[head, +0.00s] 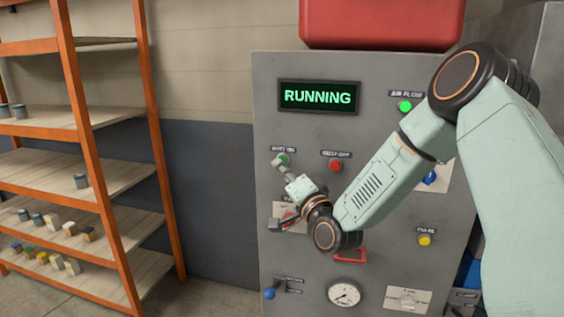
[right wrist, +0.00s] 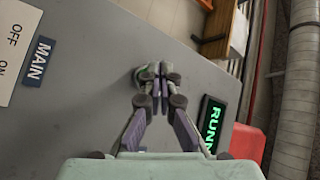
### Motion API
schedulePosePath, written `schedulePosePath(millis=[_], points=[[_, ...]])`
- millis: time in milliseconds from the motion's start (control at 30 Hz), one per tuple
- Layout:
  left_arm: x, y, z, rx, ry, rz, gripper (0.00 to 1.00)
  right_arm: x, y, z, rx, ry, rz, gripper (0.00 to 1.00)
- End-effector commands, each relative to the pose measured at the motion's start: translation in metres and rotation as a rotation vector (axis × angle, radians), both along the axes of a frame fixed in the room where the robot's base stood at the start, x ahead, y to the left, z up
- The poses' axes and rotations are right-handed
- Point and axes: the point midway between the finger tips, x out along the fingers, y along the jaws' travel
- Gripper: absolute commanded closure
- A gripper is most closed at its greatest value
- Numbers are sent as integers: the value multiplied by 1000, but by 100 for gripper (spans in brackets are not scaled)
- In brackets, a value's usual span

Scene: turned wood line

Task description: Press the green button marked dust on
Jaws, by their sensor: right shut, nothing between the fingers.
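The green button (head: 284,158) sits under a small label reading "DUST ON" (head: 284,149) at the upper left of the grey panel. My right gripper (head: 277,163) is shut and empty, its fingertips over the button and partly covering it. In the right wrist view the closed fingertips (right wrist: 157,72) are at the panel face, with a bit of the green button (right wrist: 139,76) showing beside them. I cannot tell whether the button is pushed in. The display (head: 318,97) reads "RUNNING" in green. My left gripper is not in view.
A red button (head: 335,165) is just right of the green one. A lit green lamp (head: 405,106), a yellow button (head: 425,240), a gauge (head: 344,293) and a blue-knobbed lever (head: 269,294) are also on the panel. An orange-framed shelf (head: 160,180) stands left.

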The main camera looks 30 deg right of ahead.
Motion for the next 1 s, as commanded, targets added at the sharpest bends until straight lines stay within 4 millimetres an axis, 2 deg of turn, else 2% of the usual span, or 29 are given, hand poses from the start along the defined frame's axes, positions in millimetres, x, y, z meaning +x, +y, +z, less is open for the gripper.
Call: schedulePosePath(millis=[367,1000], points=[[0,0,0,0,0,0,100,-2,3,0,0,0,1,100],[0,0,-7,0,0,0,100,-33,39,0,0,0,0,100]])
